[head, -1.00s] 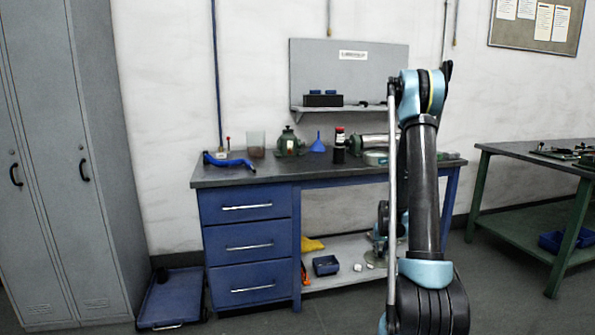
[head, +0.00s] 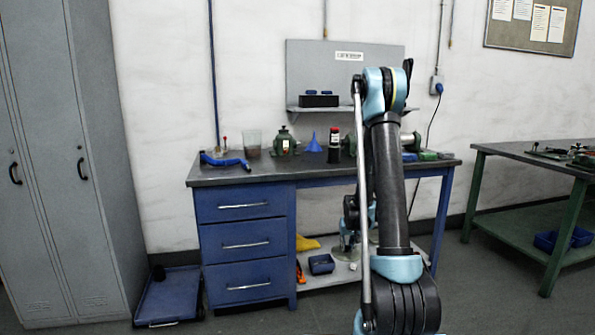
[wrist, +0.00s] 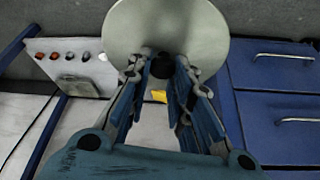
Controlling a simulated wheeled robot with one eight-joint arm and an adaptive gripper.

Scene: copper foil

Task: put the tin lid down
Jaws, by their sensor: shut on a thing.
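The tin lid (wrist: 165,22) is a pale, round, flat disc with a dark knob at its near edge in the wrist view. My gripper (wrist: 162,72) has its two blue-padded fingers shut on the lid around that knob. In the head view my own arm hides much of the gripper. The pale edge of the lid (head: 345,253) shows left of the arm, below bench-top height, in front of the lower shelf. No contact between the lid and a surface can be made out.
The blue workbench (head: 300,178) carries a blue funnel (head: 314,143), a green device (head: 284,143), a clear beaker (head: 253,143) and a dark bottle (head: 334,148). A green-legged table (head: 520,152) stands right.

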